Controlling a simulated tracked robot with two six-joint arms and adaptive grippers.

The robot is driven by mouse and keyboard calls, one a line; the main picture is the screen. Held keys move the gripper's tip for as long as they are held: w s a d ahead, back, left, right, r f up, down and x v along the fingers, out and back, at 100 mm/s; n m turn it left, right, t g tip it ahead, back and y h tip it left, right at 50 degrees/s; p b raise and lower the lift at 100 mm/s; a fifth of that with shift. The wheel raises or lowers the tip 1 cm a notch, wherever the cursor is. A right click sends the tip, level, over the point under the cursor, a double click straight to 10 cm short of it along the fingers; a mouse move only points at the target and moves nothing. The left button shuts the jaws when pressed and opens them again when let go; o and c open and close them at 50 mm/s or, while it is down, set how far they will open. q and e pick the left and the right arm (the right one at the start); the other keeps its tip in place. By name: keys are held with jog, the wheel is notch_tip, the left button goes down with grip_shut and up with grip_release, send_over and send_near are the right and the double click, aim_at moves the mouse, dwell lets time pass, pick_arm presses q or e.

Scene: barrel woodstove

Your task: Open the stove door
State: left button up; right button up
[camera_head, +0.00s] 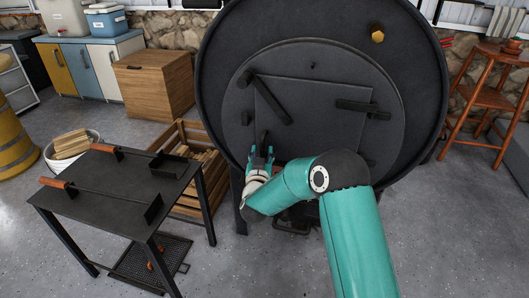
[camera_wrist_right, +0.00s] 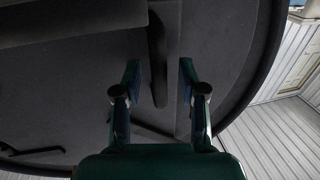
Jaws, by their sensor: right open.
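The stove door (camera_head: 318,130) is a dark square plate on the round front of the black barrel stove (camera_head: 225,75). It looks shut. A dark diagonal bar (camera_head: 270,100) crosses its upper left, and a hinge-like strap (camera_head: 363,108) is on its right. My right gripper (camera_head: 261,152) is open in front of the door's lower left edge, fingers pointing at the stove. In the right wrist view, a dark upright bar (camera_wrist_right: 157,65) appears between the open fingers (camera_wrist_right: 159,78); I cannot tell whether they touch it. My left gripper is out of view.
A black metal table (camera_head: 115,190) with orange-handled tools stands at the left. Behind it are a wooden crate of firewood (camera_head: 190,205) and a wooden cabinet (camera_head: 155,85). A reddish wooden stand (camera_head: 485,105) is at the right. Floor is open at the lower right.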

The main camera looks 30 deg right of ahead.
jog(key=shift+w+d, duration=0.3)
jog(key=shift+w, duration=0.15)
grip_shut()
